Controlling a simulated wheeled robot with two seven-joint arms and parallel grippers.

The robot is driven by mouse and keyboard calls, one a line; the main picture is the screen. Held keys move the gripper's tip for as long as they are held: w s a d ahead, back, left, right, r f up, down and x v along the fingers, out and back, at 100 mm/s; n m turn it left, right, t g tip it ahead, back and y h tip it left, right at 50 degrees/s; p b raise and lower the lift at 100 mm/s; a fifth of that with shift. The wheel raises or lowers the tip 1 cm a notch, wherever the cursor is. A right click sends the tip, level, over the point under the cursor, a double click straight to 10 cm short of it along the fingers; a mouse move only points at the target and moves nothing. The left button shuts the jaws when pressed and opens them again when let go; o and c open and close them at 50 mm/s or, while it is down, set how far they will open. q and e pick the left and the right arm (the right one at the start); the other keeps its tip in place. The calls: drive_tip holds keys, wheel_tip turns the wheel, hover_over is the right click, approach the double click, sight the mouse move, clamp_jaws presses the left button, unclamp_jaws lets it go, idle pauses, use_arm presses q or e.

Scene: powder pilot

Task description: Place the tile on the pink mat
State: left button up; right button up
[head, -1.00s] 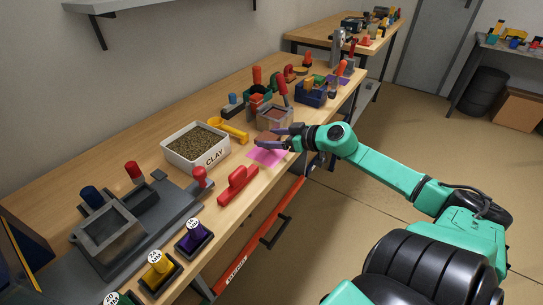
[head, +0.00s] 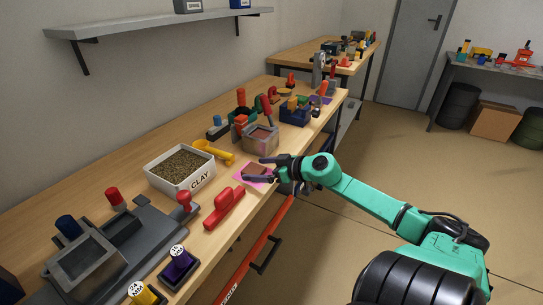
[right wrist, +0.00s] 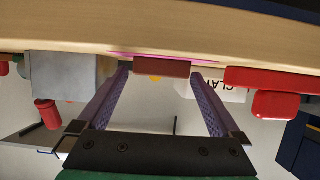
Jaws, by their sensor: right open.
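The brownish-red tile (head: 255,171) lies on the pink mat (head: 241,174) near the front edge of the workbench. In the right wrist view the tile (right wrist: 162,68) shows edge-on against a thin strip of the pink mat (right wrist: 128,54). My right gripper (head: 257,170) reaches in from the right, low over the mat. In the right wrist view its purple fingers (right wrist: 160,75) are open, one on each side of the tile, with a gap visible on at least one side. My left gripper is not in view.
A white clay box (head: 180,169) and a yellow scoop (head: 214,152) stand left of the mat. A grey box (head: 260,139) stands just behind the mat.

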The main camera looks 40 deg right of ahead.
drive_tip(key=p+v, duration=0.3)
drive_tip(key=v, duration=0.8)
drive_tip(key=s+d+f+m+h, duration=0.35)
drive_tip(key=d+f, duration=0.45)
drive_tip(key=f, duration=0.3)
drive_tip(key=s+f+m+g+h, duration=0.15)
drive_tip(key=s+f, duration=0.25)
drive_tip(key=f, duration=0.5)
drive_tip(key=s+f+m+g+h, duration=0.1)
drive_tip(key=s+f+h, duration=0.15)
drive_tip(key=f, duration=0.65)
drive_tip(key=s+a+f+n+g+y, duration=0.1)
drive_tip(key=s+a+f+g, duration=0.1)
drive_tip(key=s+a+f, duration=0.45)
drive_tip(key=s+a+f+g, duration=0.3)
drive_tip(key=s+f, duration=0.1)
drive_tip(key=f, duration=0.6)
drive_tip(key=s+a+f+n+g+y, duration=0.1)
drive_tip(key=s+a+f+n+g, duration=0.1)
drive_tip(key=s+a+f, duration=0.4)
drive_tip(key=s+a+f+n+g+y, duration=0.2)
drive_tip(key=s+a+g, duration=0.15)
drive_tip(key=a, duration=0.45)
drive_tip(key=shift+t+h, duration=0.25)
drive_tip(key=shift+t, duration=0.25)
drive_tip(key=shift+s+a+r+p, duration=0.1)
drive_tip(key=shift+a+r+p, duration=0.05)
drive_tip(key=shift+r+p, duration=2.8)
